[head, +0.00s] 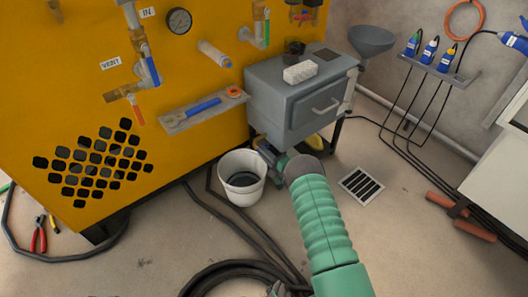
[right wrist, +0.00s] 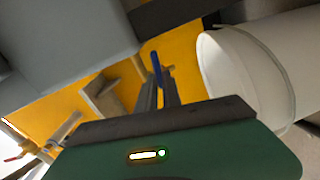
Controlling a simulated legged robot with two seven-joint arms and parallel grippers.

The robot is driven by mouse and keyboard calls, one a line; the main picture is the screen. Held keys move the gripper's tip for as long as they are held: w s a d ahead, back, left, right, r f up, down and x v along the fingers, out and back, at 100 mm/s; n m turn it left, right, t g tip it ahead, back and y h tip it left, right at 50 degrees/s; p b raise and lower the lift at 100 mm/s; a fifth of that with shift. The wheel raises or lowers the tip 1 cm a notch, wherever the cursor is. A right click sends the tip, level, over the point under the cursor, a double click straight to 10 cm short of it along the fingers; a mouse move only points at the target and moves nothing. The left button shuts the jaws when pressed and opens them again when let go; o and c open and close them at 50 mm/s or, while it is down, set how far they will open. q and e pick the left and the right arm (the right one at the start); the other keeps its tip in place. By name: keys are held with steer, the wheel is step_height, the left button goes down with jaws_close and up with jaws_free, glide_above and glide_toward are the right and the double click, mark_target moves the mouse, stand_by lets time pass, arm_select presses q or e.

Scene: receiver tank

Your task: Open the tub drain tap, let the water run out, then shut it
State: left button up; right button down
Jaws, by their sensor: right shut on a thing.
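The grey tub (head: 290,95) stands on dark legs against the yellow machine, and its underside also shows in the right wrist view (right wrist: 60,45). My right gripper (head: 268,154) is under the tub's front left, beside the bucket. In the right wrist view its fingers (right wrist: 159,92) are shut on the blue handle of the drain tap (right wrist: 157,65). The tap body is mostly hidden. A white bucket (head: 241,192) stands on the floor below; its rim (right wrist: 215,70) is right of the fingers. No running water can be made out.
A shelf with a blue wrench (head: 203,107) is on the yellow machine (head: 60,100). A floor drain grate (head: 361,187) lies right of my arm. Black hoses (head: 235,270) cross the floor. A funnel (head: 371,40) rises behind the tub.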

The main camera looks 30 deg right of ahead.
steer(key=shift+s+a+f+n, duration=0.1)
steer(key=shift+a+f+n, duration=0.15)
steer(key=shift+n, duration=0.65)
steer(key=shift+f, duration=0.1)
steer(key=c, duration=1.5)
jaws_free()
steer(key=shift+d, duration=0.1)
steer(key=shift+r, duration=0.2)
steer(key=s+p, duration=0.3)
steer(key=s, duration=0.2)
steer(key=s+d+p, duration=0.1)
steer(key=s+p, duration=0.2)
steer(key=s, duration=0.3)
steer(key=s+p, duration=0.3)
steer(key=s, duration=0.2)
steer(key=shift+s+d+f+p, duration=0.1)
steer(key=shift+s+d+p, duration=0.1)
steer(key=shift+s+p, duration=0.15)
